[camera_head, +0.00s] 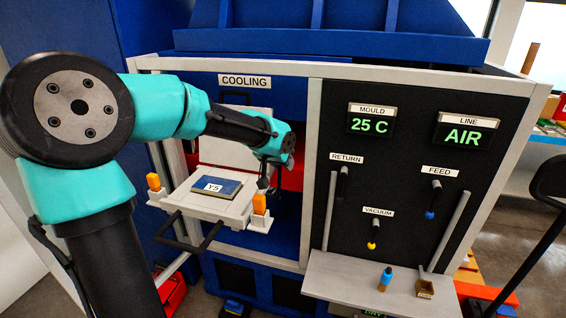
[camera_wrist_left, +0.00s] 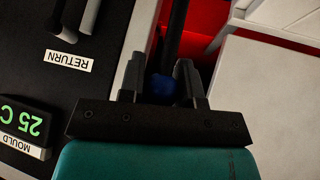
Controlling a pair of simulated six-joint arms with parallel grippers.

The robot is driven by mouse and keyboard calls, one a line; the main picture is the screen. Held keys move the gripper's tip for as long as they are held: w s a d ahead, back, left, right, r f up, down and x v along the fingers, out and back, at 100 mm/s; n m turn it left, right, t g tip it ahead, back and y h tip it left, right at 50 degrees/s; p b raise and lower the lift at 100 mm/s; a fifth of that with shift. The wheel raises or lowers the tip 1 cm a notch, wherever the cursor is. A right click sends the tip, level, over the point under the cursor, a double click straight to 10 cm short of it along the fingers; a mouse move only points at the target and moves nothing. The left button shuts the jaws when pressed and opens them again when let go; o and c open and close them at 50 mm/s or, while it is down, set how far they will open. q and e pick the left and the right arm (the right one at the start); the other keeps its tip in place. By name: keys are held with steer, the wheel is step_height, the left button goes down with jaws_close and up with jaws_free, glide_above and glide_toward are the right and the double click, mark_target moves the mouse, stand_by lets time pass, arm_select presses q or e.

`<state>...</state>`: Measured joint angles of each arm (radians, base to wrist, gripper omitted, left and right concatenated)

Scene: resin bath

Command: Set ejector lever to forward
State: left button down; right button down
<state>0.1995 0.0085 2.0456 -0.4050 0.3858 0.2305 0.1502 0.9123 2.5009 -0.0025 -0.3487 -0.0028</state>
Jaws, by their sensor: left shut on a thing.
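My left gripper (camera_head: 264,178) reaches into the machine opening under the COOLING sign, beside the light frame post. In the left wrist view its fingers (camera_wrist_left: 162,80) stand on either side of a blue knob (camera_wrist_left: 162,89) and are shut on it. A dark lever shaft (camera_wrist_left: 175,35) runs away from the knob past a red part. I take this to be the ejector lever; no ejector label is readable. In the head view the lever is mostly hidden by my gripper. My right gripper is not in view.
Left of my gripper is a light platform with a blue Y5 plate (camera_head: 217,187) and orange blocks (camera_head: 259,203). To the right, a black panel carries RETURN, FEED (camera_head: 434,199) and VACUUM (camera_head: 373,232) levers.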

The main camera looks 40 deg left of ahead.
arm_select(q)
steer(key=shift+w+r, duration=0.15)
steer(key=shift+r, duration=0.1)
stand_by(0.6)
steer(key=c, duration=1.1)
jaws_free()
steer(key=shift+d, duration=0.1)
steer(key=shift+o, duration=1.4)
steer(key=shift+f, duration=0.15)
steer(key=v, duration=1.7)
steer(key=shift+s, duration=0.2)
